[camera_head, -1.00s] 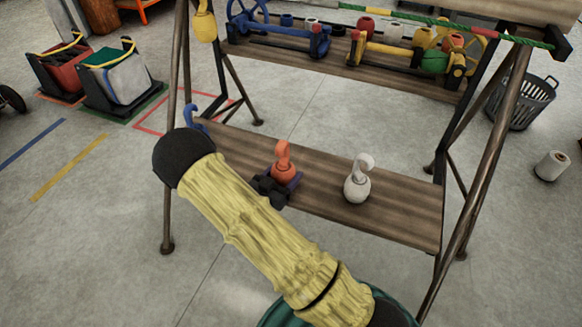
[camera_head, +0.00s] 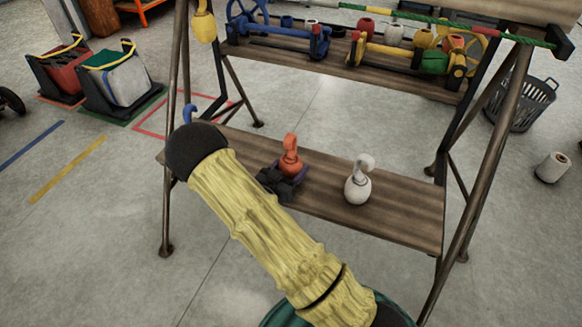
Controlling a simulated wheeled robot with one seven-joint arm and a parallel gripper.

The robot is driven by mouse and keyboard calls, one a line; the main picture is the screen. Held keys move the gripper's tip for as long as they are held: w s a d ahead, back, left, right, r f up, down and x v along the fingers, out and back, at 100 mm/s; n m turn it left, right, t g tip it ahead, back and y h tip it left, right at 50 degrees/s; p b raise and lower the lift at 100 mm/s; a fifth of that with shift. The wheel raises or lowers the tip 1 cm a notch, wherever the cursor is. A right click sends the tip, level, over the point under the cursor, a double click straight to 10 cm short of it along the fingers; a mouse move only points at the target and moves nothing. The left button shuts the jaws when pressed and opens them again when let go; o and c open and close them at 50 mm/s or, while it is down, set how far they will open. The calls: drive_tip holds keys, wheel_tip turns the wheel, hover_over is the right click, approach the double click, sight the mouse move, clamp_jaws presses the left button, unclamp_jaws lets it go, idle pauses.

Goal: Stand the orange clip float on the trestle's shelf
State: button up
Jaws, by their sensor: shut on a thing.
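The orange clip float (camera_head: 290,161) is upright, hook on top, over the left-middle part of the trestle's shelf (camera_head: 400,212). My dark gripper (camera_head: 294,175) is shut on its lower part, with a purple-blue piece showing around its base. My arm comes in from the lower right and covers the shelf's front left part. The float's underside is hidden, so I cannot tell whether it touches the shelf.
A white clip float (camera_head: 357,188) stands on the shelf to the right. A blue hook (camera_head: 188,113) shows behind my arm at the left. The upper shelf (camera_head: 405,82) holds blue and yellow gear. The shelf's right end is bare.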

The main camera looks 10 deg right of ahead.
drive_tip(key=o, duration=1)
drive_tip(key=shift+f, duration=0.1)
drive_tip(key=p+v, duration=0.2)
drive_tip(key=v, duration=1)
